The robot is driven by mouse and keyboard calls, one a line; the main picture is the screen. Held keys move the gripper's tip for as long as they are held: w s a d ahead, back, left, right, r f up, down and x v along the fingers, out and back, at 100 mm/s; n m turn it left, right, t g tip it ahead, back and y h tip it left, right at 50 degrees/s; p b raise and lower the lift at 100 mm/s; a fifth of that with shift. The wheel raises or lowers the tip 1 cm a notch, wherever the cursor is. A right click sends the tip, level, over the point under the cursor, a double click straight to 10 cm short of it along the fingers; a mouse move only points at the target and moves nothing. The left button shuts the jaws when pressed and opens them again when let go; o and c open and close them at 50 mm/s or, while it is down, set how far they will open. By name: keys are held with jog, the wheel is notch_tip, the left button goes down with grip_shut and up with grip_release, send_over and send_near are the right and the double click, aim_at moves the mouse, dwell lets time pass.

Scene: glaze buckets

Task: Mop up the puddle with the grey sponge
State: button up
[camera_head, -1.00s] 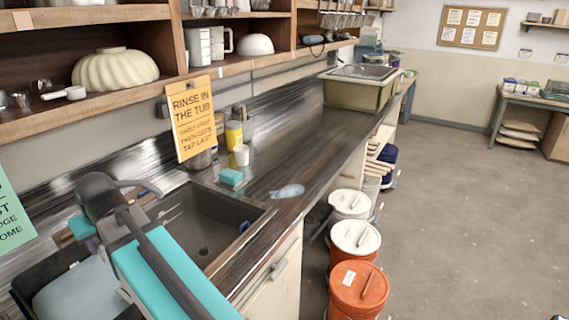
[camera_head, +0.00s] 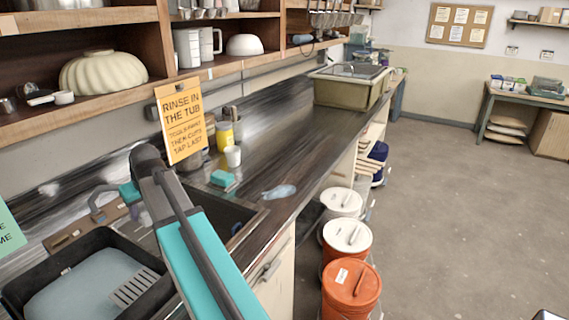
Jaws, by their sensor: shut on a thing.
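The puddle (camera_head: 279,191) is a small pale blue patch on the dark counter, right of the sink and near the counter's front edge. No grey sponge is visible. A teal block like a sponge (camera_head: 223,179) lies on the counter behind the puddle, to its left. My arm rises over the sink from the bottom of the picture. I cannot see my gripper's fingers or anything held in them; the end of the arm is hidden behind its own links.
A dark sink (camera_head: 232,219) lies partly behind my arm. A black tub (camera_head: 98,236) stands left of it. A white cup (camera_head: 232,156) and a yellow container (camera_head: 224,136) stand behind the teal block. A yellow sign (camera_head: 181,120) hangs nearby. Lidded buckets (camera_head: 347,236) line the floor.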

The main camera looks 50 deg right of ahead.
jog(key=d, duration=1.6)
jog(key=s+d+f+m+p, duration=0.1)
jog(key=s+d, duration=0.4)
jog(key=d, duration=0.8)
jog(key=s+d+f+h+p, duration=0.1)
jog(key=s+d, duration=0.4)
jog(key=d, duration=0.8)
jog(key=s+d+f+m+p, duration=0.1)
jog(key=s+d, duration=0.4)
jog(key=d, duration=0.8)
jog(key=shift+s+f+m, duration=0.15)
jog(key=shift+f+m, duration=0.1)
jog(key=shift+m, duration=0.05)
